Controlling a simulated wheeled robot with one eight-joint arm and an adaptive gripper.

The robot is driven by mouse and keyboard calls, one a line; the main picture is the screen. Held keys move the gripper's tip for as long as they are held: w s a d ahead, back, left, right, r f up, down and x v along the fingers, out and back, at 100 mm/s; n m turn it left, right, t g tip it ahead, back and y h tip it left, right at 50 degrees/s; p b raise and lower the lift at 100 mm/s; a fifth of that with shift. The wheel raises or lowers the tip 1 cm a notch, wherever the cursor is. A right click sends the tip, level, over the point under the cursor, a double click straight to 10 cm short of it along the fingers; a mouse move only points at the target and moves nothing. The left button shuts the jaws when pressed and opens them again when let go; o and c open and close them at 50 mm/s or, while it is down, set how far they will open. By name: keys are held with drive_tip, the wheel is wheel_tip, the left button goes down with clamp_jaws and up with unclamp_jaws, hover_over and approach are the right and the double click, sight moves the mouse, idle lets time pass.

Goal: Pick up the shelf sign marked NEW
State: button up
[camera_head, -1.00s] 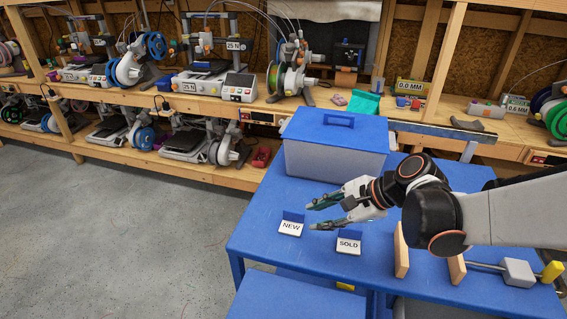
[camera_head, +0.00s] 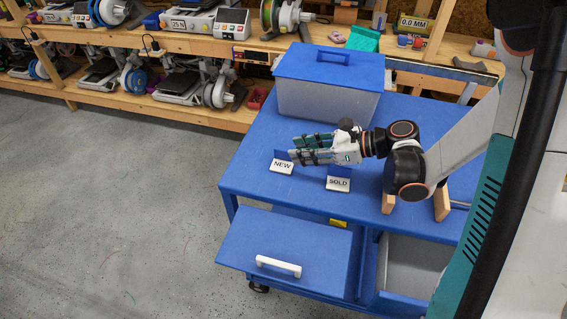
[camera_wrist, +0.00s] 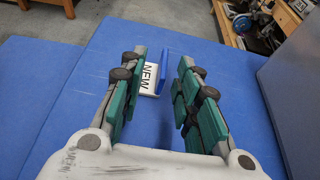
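The sign marked NEW (camera_head: 281,167) is a small white plate with a blue back, standing on the blue cart top (camera_head: 240,180) near its left edge. In the wrist view the NEW sign (camera_wrist: 149,78) shows between the fingers, beyond or near their tips. My gripper (camera_head: 293,150) is just above and behind the sign in the head view; in the wrist view its two fingers (camera_wrist: 160,85) are spread apart with nothing held. The fingers hide part of the sign's blue back. The sign marked SOLD (camera_head: 338,184) stands to the right of NEW.
A grey bin with a blue lid (camera_head: 330,95) stands behind my gripper on the cart. Wooden uprights (camera_head: 441,204) stand to the right. A blue drawer or shelf with a white handle (camera_head: 278,266) juts out in front. A printer bench (camera_head: 200,110) runs along the back.

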sight(279, 149)
drive_tip(key=x, duration=0.2)
drive_tip(key=b+x, duration=0.1)
drive_tip(key=x, duration=0.2)
drive_tip(key=b+x, duration=0.1)
drive_tip(key=x, duration=0.1)
drive_tip(key=shift+w+a, duration=0.15)
drive_tip(key=shift+w, duration=0.25)
drive_tip(key=shift+r, duration=0.1)
clamp_jaws()
